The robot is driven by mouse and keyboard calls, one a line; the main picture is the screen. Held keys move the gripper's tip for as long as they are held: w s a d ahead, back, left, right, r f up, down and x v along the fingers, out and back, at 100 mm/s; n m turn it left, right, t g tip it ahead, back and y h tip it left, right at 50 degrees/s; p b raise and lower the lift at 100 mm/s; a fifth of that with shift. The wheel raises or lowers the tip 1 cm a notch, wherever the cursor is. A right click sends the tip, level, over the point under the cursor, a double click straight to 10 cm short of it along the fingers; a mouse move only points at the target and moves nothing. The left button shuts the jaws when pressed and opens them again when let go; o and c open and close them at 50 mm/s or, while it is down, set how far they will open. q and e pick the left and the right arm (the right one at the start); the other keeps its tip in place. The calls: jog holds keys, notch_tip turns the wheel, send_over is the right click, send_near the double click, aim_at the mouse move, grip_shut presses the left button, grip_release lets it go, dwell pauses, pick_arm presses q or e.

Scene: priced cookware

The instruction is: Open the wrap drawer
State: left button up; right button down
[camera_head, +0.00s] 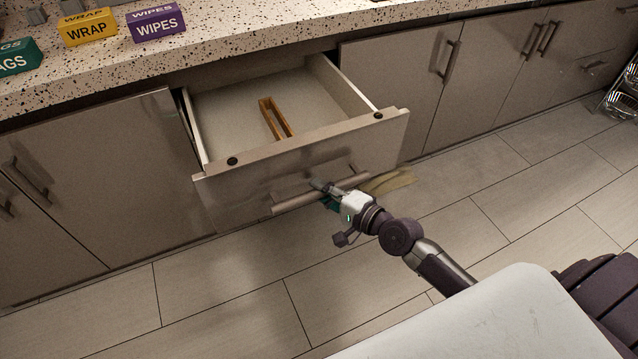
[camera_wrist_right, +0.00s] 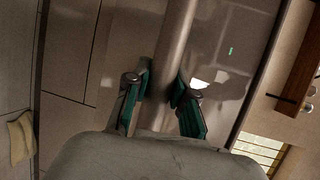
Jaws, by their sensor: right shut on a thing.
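The drawer (camera_head: 285,159) stands pulled out from under the counter in the head view. Its front panel carries a bar handle (camera_head: 293,204). A tan wooden piece (camera_head: 274,118) lies inside on the drawer floor. My right gripper (camera_head: 328,190) is at the middle of the handle and shut on it. In the right wrist view the handle (camera_wrist_right: 175,40) runs between the two teal-padded fingers (camera_wrist_right: 160,95). A yellow WRAP box (camera_head: 90,28) sits on the counter. My left gripper is not in view.
A green box (camera_head: 18,57) and a purple WIPES box (camera_head: 157,22) also sit on the counter (camera_head: 240,35). Closed cabinet doors (camera_head: 85,170) flank the drawer. A tan cloth-like item (camera_head: 388,182) lies on the floor beyond the handle. The tiled floor (camera_head: 215,290) in front is mostly clear.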

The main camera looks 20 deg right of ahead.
jog(key=shift+s, duration=0.1)
jog(key=c, duration=0.9)
grip_release()
jog(key=shift+c, duration=0.2)
jog(key=v, duration=1.2)
